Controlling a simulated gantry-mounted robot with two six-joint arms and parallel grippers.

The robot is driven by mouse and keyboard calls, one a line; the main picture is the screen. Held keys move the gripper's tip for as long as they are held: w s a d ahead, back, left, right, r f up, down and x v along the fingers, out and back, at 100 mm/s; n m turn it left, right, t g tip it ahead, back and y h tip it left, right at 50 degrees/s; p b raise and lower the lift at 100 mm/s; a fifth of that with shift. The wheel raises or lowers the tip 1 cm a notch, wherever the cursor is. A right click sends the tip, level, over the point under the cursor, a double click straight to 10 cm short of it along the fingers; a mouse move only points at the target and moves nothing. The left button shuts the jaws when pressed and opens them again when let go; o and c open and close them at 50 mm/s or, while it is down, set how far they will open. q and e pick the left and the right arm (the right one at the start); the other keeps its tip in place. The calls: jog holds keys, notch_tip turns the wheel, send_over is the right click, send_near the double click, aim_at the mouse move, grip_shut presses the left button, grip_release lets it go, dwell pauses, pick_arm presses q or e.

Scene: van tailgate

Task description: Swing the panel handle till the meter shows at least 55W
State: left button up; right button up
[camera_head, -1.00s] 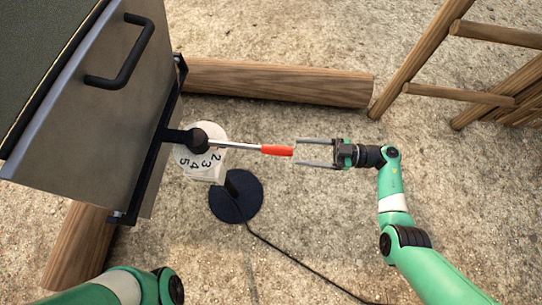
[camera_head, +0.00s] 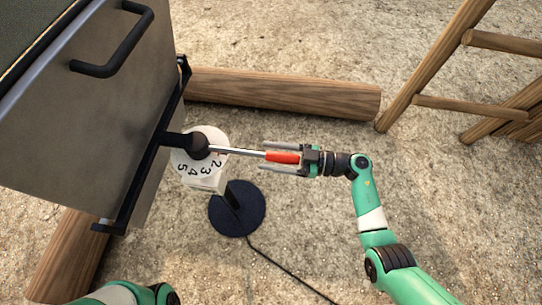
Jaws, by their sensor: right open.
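The panel handle is a metal rod with a red grip (camera_head: 282,157) that sticks out to the right from a dark pivot on the panel's (camera_head: 75,135) edge. My right gripper (camera_head: 273,158) is open, with one finger on each side of the red grip; I cannot tell whether either finger touches it. A white dial (camera_head: 205,172) with numbers such as 2, 3, 4 and 5 sits behind the pivot. No watt reading can be made out. Of my left arm only a part shows at the bottom left; its gripper is out of view.
A round dark blue base (camera_head: 237,209) stands on the ground below the dial, with a black cable (camera_head: 290,272) running to the lower right. Logs lie behind (camera_head: 285,95) and at the lower left (camera_head: 68,258). A wooden ladder-like frame (camera_head: 425,62) stands at the upper right.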

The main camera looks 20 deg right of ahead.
grip_shut()
dwell(0.4)
dwell(1.1)
